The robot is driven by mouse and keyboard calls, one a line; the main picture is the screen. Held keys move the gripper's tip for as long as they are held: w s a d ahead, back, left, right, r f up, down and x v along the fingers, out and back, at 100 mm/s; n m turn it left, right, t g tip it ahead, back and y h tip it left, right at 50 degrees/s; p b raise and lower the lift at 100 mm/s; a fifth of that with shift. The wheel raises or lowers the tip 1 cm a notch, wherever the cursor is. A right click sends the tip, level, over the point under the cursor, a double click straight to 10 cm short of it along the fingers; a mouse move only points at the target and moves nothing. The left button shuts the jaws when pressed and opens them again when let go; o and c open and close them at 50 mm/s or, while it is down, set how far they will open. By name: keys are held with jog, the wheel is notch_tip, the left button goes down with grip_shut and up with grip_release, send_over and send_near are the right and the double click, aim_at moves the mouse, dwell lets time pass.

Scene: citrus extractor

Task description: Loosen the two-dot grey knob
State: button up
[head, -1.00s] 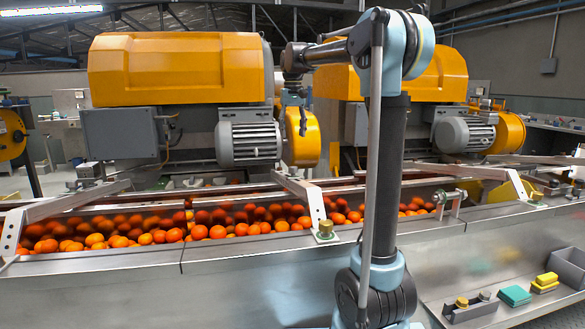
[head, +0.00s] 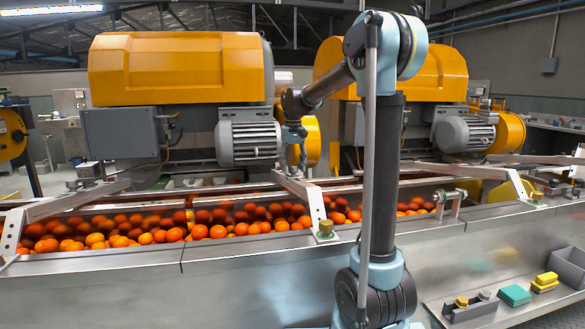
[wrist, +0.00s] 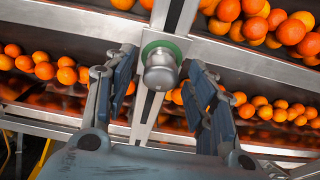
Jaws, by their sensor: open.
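A grey, round-topped knob (wrist: 160,72) with a green ring at its base shows in the wrist view, on a metal strut over the orange trough. No dots can be made out on it. My gripper (wrist: 162,62) is open, with one finger to the left of the knob and one to the right in the picture; neither visibly touches it.
Oranges (head: 150,238) fill the trough, and slanted metal struts (head: 300,190) cross it. A grey motor (head: 250,142) and a yellow housing (head: 180,68) stand close behind my gripper. Teal (head: 515,295) and yellow (head: 545,282) blocks lie at the lower right.

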jog(key=c, duration=1.1)
jog(key=shift+n, duration=0.4)
jog(key=n+y, duration=0.1)
jog(key=n, duration=0.2)
jog(key=shift+n, duration=0.3)
jog(key=n, duration=0.2)
jog(key=n+g, duration=0.1)
jog(key=n, duration=0.1)
jog(key=shift+w+d+n+y, duration=0.15)
jog(key=shift+n+y, duration=0.15)
jog(key=shift+o, duration=0.2)
jog(key=n+g, duration=0.1)
jog(key=n, duration=0.4)
jog(key=shift+f, duration=0.1)
jog(key=shift+w+n+g, duration=0.15)
jog(key=shift+n+g, duration=0.35)
jog(key=shift+n, duration=1.7)
